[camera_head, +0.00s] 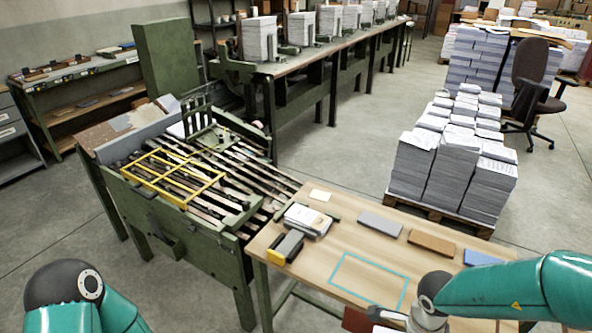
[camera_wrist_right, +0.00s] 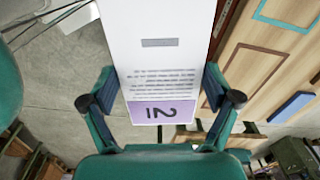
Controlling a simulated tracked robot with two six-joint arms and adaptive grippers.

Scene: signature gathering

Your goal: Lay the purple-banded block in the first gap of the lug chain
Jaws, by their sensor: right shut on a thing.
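In the right wrist view, the white purple-banded block (camera_wrist_right: 160,72) lies between the two fingers of my right gripper (camera_wrist_right: 158,100). It has printed lines and a dark number on its purple band. The gripper is shut on it by its sides. In the head view, my right arm reaches in at the lower right over the wooden table; its fingers and the block are not clearly seen there. The lug chain (camera_head: 225,170) runs along the green machine at left centre, with a yellow frame (camera_head: 172,178) over it, well apart from my right gripper. My left gripper is out of view.
The wooden table (camera_head: 345,240) carries a teal outline (camera_head: 368,283), a paper stack (camera_head: 307,220), a yellow-and-black device (camera_head: 285,247), and grey (camera_head: 380,223), brown (camera_head: 432,243) and blue (camera_head: 482,258) blocks. Paper stacks (camera_head: 455,160) stand on a pallet behind.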

